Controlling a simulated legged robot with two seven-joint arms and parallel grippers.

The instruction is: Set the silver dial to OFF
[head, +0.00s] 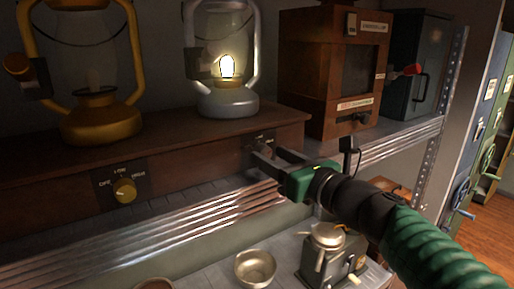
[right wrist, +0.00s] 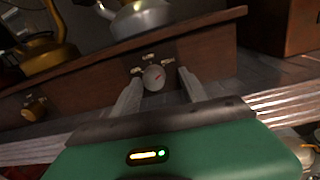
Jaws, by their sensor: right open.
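The silver dial (right wrist: 154,77) sits on the front of the dark wooden base, with small labels to its left, above and to its right. A red mark on its face seems to point to the upper right; the labels are too small to read. My right gripper (head: 268,161) is open, with one finger on each side of the dial in the right wrist view; contact cannot be told. In the head view the gripper hides most of the dial. The silver lantern (head: 226,103) above it is lit. My left gripper is not in view.
A yellow dial (head: 124,190) is further left on the same base, below an unlit yellow lantern (head: 101,119). A wooden cabinet (head: 333,70) stands right of the base. A metal bowl (head: 255,270) and a small device (head: 330,255) are below the ribbed metal shelf edge (head: 215,213).

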